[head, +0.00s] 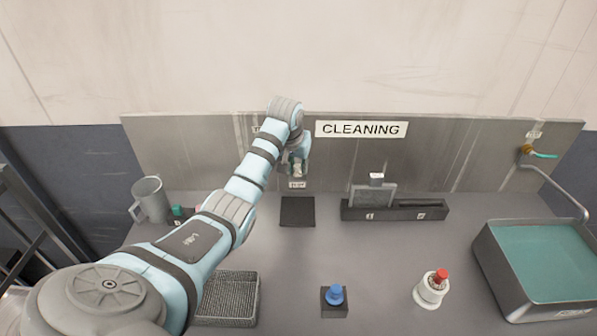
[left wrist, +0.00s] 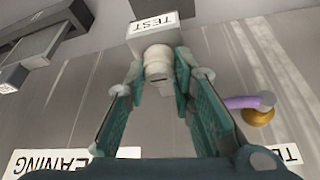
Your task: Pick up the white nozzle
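The white nozzle (left wrist: 158,68) is short and rounded and sits against a pale block labelled TEST in the left wrist view. My left gripper (left wrist: 158,70) has its two teal-padded fingers on either side of it, with a narrow gap visible on the left side. In the head view my left gripper (head: 297,168) points down in front of the grey back panel, with a small pale piece between its fingers, just above a TEST label. Contact on the right side of the nozzle cannot be told. My right gripper is not in view.
A purple tube on a gold fitting (left wrist: 258,112) is on the panel beside the gripper. On the table are a dark pad (head: 297,211), a dark slotted holder (head: 410,212), a mug (head: 150,199), a basket (head: 230,298), a blue knob (head: 335,294), a red-topped white bottle (head: 432,288) and a basin (head: 490,262).

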